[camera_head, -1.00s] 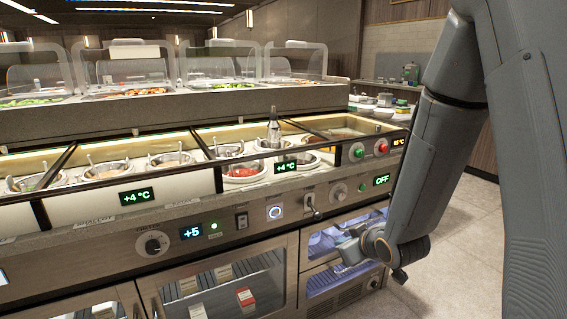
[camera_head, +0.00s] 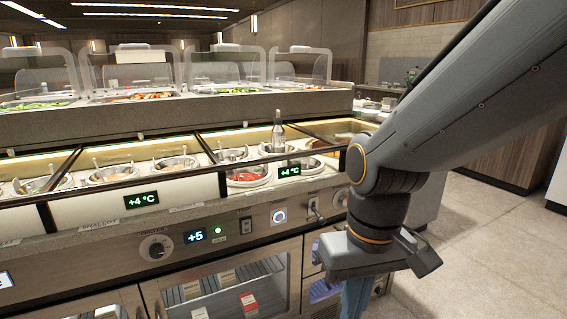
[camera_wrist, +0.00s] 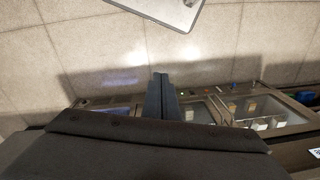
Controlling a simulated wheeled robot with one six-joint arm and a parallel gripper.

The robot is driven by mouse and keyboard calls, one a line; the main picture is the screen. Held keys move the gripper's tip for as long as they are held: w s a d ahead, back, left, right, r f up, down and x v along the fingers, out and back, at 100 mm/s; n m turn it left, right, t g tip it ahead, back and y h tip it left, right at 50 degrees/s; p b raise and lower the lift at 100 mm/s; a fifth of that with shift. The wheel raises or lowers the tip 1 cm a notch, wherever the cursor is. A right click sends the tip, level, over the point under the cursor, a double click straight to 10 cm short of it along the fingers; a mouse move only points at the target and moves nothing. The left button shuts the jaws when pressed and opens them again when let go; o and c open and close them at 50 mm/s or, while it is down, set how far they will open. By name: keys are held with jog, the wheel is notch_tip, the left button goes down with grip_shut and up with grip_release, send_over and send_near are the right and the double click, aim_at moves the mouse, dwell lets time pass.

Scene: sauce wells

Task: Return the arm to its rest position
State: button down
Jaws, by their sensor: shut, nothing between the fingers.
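My gripper (camera_head: 355,300) hangs below my wrist at the lower right of the head view, in front of the counter's right end, and points down. Its lower end is cut off by the picture's edge. In the wrist view my gripper's two fingers (camera_wrist: 161,85) lie together, shut and with nothing between them. My arm reaches in from the upper right and bends at the elbow. It hides the right part of the control panel.
A red sauce well (camera_head: 247,176) is near the bottle. Tiled floor (camera_head: 470,260) is open at the right. The wrist view shows floor and cabinet fronts.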

jog(key=d+r+m+p, duration=0.2)
jog(key=d+r+p, duration=0.6)
jog(key=p, duration=0.8)
jog(key=shift+s+d+r+m+h, duration=0.25)
jog(key=shift+s+r+m+h, duration=0.05)
jog(key=shift+r, duration=0.05)
dwell(1.3)
